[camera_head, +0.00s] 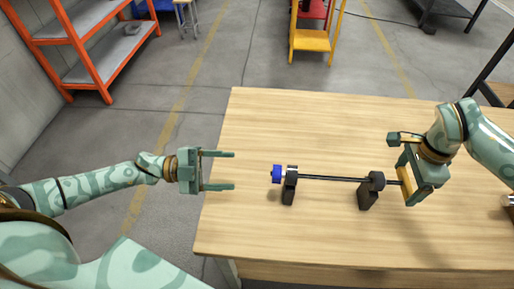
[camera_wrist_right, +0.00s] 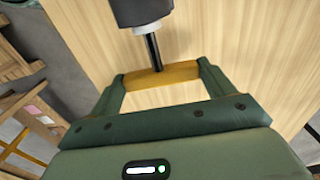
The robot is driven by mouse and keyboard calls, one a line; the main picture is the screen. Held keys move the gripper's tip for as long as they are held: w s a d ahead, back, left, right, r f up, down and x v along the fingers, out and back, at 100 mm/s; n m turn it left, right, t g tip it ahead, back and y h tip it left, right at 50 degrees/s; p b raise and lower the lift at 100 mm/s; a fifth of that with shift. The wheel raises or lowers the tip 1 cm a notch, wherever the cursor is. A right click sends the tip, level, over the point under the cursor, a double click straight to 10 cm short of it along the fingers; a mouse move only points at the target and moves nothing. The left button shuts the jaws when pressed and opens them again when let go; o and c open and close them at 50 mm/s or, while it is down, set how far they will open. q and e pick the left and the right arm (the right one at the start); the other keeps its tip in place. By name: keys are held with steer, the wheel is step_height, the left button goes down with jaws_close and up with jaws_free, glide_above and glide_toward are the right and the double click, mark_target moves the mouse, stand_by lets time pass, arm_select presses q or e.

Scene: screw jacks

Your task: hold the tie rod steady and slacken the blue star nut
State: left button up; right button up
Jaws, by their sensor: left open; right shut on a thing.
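The tie rod (camera_head: 335,179) is a thin dark bar lying level across two black stands on the wooden table. The blue star nut (camera_head: 276,174) sits at the rod's left end, just left of the left stand (camera_head: 289,190). My right gripper (camera_head: 407,184) is shut on the rod's right end, beyond the right stand (camera_head: 367,194).
The wooden table (camera_head: 300,125) is bare around the stands. A grey cylinder-like object (camera_head: 508,200) shows at the right edge. An orange shelf rack (camera_head: 85,50) and a yellow stand (camera_head: 312,40) are on the floor behind, away from the table.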

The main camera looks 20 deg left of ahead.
mark_target(277, 174)
arm_select(q)
steer(key=m, duration=2.3)
steer(key=shift+a+r+m+g, duration=0.2)
steer(key=shift+a+m+g, duration=0.1)
steer(key=shift+m, duration=0.1)
steer(key=shift+w+d, duration=0.1)
steer(key=shift+d, duration=0.15)
steer(key=x, duration=1.1)
steer(key=shift+d+f, duration=0.1)
steer(key=shift+d, duration=0.2)
steer(key=shift+c, duration=0.3)
steer(key=c, duration=0.9)
